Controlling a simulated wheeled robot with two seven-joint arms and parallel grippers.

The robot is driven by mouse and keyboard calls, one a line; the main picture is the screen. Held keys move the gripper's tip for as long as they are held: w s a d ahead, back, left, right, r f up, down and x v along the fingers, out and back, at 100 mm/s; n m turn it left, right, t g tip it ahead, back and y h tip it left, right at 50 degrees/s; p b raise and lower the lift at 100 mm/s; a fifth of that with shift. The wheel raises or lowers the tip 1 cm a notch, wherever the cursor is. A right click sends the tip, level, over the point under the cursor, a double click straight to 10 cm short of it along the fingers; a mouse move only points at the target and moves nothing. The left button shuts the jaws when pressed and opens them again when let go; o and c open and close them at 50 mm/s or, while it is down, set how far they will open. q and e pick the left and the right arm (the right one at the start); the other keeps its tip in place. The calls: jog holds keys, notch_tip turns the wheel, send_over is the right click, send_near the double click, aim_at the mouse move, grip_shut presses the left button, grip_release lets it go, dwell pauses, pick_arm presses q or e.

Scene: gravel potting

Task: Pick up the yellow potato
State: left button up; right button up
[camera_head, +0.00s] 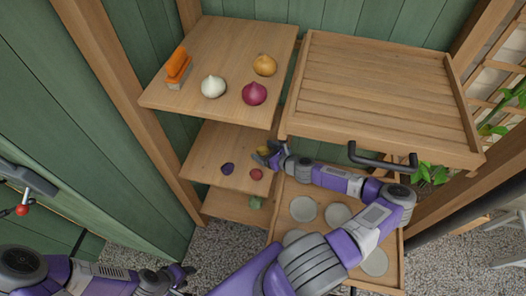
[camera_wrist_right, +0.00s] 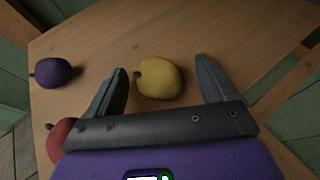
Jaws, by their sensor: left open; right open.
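The yellow potato (camera_head: 263,150), a rounded yellow piece with a small dark stem-like nub, lies on the middle wooden shelf. In the right wrist view the yellow potato (camera_wrist_right: 160,78) sits between the two fingers of my open right gripper (camera_wrist_right: 163,85), with gaps on both sides; the fingers do not appear to touch it. In the head view my right gripper (camera_head: 267,157) reaches in from the right and partly covers it. My left gripper (camera_head: 184,274) is low at the bottom left, empty and open, away from the shelves.
On the same shelf are a purple piece (camera_head: 228,169) and a red piece (camera_head: 256,174); the red one lies close beside my right gripper. The top shelf holds a brush (camera_head: 178,68) and several onions. A slatted tray (camera_head: 375,90) and a drawer with round discs (camera_head: 303,209) stand right.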

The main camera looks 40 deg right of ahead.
jog(key=c, duration=1.2)
jog(key=shift+o, duration=0.2)
jog(key=shift+r, duration=0.1)
